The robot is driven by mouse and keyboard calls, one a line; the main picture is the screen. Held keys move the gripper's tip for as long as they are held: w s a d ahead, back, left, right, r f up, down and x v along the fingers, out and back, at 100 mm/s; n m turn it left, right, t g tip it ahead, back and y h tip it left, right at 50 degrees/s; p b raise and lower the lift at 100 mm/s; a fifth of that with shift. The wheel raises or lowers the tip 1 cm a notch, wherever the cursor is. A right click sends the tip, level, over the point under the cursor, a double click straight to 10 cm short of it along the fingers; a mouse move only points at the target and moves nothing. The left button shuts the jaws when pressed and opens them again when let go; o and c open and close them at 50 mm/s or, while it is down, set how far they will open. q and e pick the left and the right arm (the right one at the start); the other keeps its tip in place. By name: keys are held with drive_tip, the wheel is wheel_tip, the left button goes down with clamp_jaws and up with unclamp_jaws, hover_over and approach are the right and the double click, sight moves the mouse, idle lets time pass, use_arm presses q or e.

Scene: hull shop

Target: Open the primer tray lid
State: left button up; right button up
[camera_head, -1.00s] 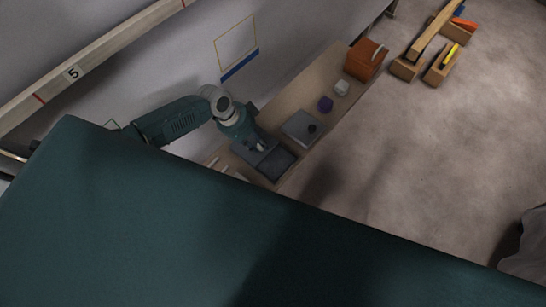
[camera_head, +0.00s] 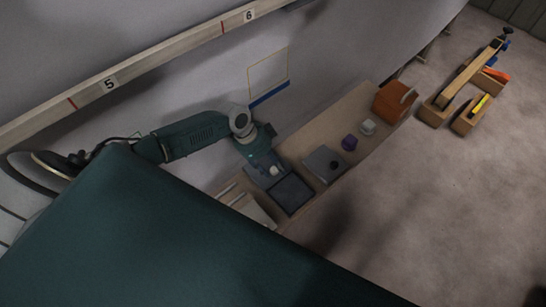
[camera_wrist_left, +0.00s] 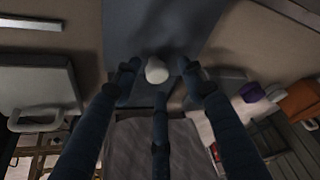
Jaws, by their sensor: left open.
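A tray with a dark inside and a thin rim (camera_head: 291,194) is on the bench in the head view. A blue-grey panel, seemingly its lid (camera_wrist_left: 190,22), adjoins it on the wall side and bears a pale rounded knob (camera_wrist_left: 156,70). The tray's dark textured surface (camera_wrist_left: 135,140) fills the lower middle of the wrist view. My left gripper (camera_head: 272,171) is over the panel. In the wrist view its open fingers (camera_wrist_left: 157,67) stand either side of the knob, with gaps showing. I cannot tell whether any finger touches it. My right gripper is not in view.
A grey flat box with a dark knob (camera_head: 322,166), a purple item (camera_head: 349,143), a white item (camera_head: 368,127) and an orange box (camera_head: 393,102) stand along the bench. A pale handled container (camera_wrist_left: 38,85) lies on the other side.

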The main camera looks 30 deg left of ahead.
sight(273, 169)
use_arm(q)
wheel_tip(273, 169, up, 10)
drive_tip(key=shift+f, duration=0.15)
idle(0.7)
